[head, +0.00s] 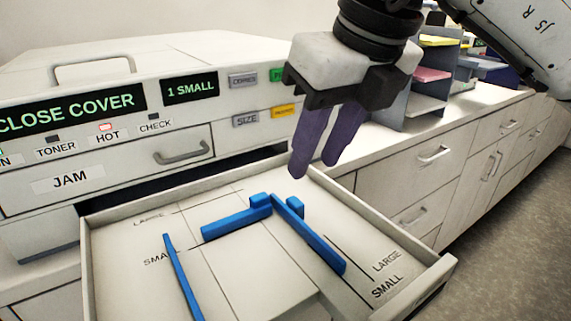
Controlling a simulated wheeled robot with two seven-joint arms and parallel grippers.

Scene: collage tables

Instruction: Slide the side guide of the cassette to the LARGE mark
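The cassette (107,261) is a pulled-out cream drawer with blue guides. One long blue guide (318,246), which I take as the side guide, runs along its right part, with a small blue tab near its far end. A dark line lies on the floor to its right, near the printed LARGE (387,261) and SMALL (387,286) words. The guide is left of that line, apart from it. My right gripper (315,170) hangs above the guide's far end, fingers pointing down, slightly apart and empty. It does not appear to touch the guide. My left gripper is not in view.
A blue cross guide (236,218) and a left blue guide (182,278) are also in the cassette. The printer body (230,60) stands behind, showing CLOSE COVER and 1 SMALL. Cabinets (400,173) and a grey shelf unit (400,105) are to the right.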

